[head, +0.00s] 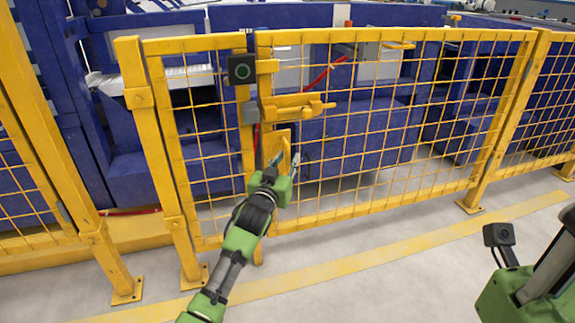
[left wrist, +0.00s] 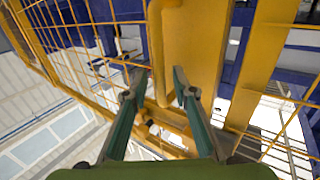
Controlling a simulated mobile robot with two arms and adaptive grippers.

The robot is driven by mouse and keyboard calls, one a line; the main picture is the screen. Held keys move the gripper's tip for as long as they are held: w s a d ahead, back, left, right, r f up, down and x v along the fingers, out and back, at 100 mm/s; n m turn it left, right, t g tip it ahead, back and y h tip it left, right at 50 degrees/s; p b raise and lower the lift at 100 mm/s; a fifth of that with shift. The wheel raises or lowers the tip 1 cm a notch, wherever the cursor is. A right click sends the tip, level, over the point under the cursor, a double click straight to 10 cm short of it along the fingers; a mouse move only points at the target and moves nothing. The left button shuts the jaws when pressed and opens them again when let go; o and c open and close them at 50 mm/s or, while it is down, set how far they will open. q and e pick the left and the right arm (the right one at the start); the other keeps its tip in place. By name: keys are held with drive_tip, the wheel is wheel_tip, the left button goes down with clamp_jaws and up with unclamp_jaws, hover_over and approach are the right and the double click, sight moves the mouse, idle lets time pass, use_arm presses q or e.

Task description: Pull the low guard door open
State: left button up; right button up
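The low guard door (head: 385,130) is a yellow frame with wire mesh. It stands in line with the fence and looks closed. A yellow slide latch (head: 298,107) sits on its left side, with a yellow plate and pull handle (head: 286,152) below. My left gripper (head: 283,160) is at the handle, pointing up and away. In the left wrist view the two fingers of the gripper (left wrist: 157,88) are apart, with the yellow handle bar (left wrist: 156,50) just ahead of and between them; contact cannot be told. My right gripper's fingers are out of view.
Fixed yellow fence panels (head: 200,130) stand either side. Blue machinery (head: 350,140) is behind the door. Floor with a yellow stripe (head: 390,247) is clear in front.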

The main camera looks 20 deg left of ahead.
use_arm(q)
drive_tip(key=shift+w, duration=0.5)
clamp_jaws()
